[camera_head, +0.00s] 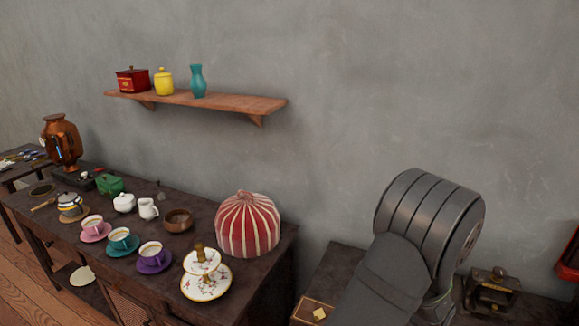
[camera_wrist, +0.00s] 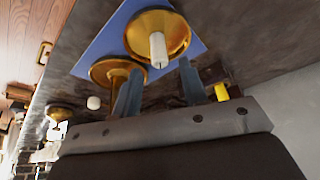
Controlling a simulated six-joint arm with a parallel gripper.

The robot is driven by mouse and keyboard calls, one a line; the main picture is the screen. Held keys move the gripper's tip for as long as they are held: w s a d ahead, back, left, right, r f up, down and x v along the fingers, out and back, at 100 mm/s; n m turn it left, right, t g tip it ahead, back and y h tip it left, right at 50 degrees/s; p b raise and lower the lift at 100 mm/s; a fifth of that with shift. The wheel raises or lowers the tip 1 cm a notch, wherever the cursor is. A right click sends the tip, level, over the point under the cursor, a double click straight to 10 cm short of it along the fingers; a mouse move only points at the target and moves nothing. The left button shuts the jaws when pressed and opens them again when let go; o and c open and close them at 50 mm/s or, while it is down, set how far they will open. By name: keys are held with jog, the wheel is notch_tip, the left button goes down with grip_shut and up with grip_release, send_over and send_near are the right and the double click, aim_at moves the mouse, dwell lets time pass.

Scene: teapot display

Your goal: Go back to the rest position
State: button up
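My gripper (camera_wrist: 160,72) shows in the wrist view with its two dark fingers apart and nothing between them. Past the fingertips are a brass holder (camera_wrist: 178,25) with a white candle (camera_wrist: 158,50) and another brass piece (camera_wrist: 112,70), both at a blue mat (camera_wrist: 95,60) on a dark tabletop (camera_wrist: 85,22). I cannot tell how far below the fingers they are. In the head view, my dark arm fills the lower right, and my gripper is hidden or out of frame.
In the head view, a dark sideboard (camera_head: 270,262) holds cups, a cake stand (camera_head: 205,275) and a red striped cosy (camera_head: 247,225). A wall shelf (camera_head: 230,102) holds several jars. A brass-and-dark object (camera_head: 492,290) stands right of my arm. A yellow object (camera_wrist: 221,92) is near my right finger.

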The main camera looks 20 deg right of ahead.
jog(key=x, duration=0.4)
jog(key=shift+d+r, duration=0.1)
jog(key=shift+r, duration=0.15)
jog(key=r, duration=0.4)
jog(key=shift+s, duration=0.4)
jog(key=s+a+r, duration=0.2)
jog(key=s+r, duration=0.5)
jog(key=s, duration=0.4)
jog(key=s+d+r, duration=0.6)
jog(key=d+r, duration=0.1)
jog(key=shift+n, duration=0.5)
jog(key=shift+w+d+f, duration=0.65)
jog(key=shift+w+f, duration=0.4)
jog(key=shift+w, duration=0.65)
jog(key=shift+w+d+f, duration=0.6)
jog(key=shift+w+f, duration=0.4)
jog(key=shift+w, duration=0.7)
jog(key=shift+w+d+f, duration=0.65)
jog(key=shift+w+f, duration=0.4)
jog(key=shift+w, duration=0.65)
